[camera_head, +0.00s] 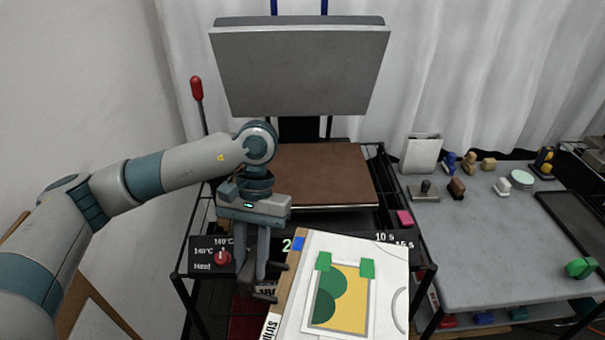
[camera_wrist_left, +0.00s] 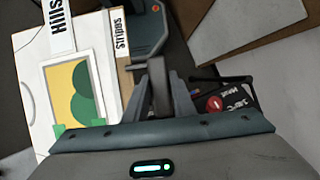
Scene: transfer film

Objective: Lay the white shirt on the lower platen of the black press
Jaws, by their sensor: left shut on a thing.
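The white shirt (camera_head: 385,262) lies flat in front of the black press, with a yellow and green print held by green tabs on it. It also shows at the left in the left wrist view (camera_wrist_left: 43,112). The press's brown lower platen (camera_head: 325,175) is bare, and its grey upper platen (camera_head: 300,70) stands raised and tilted back. My left gripper (camera_head: 266,290) points down at the shirt's left side, by a brown board edge (camera_wrist_left: 125,85). Its jaws are closed; the exact grip point is hidden. My right gripper is out of view.
A red-knobbed lever (camera_head: 197,90) stands left of the press. The front panel has a red dial (camera_head: 222,258). On the right, a grey table (camera_head: 470,240) carries a white container (camera_head: 421,153), several stamps and a dark tray (camera_head: 580,220).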

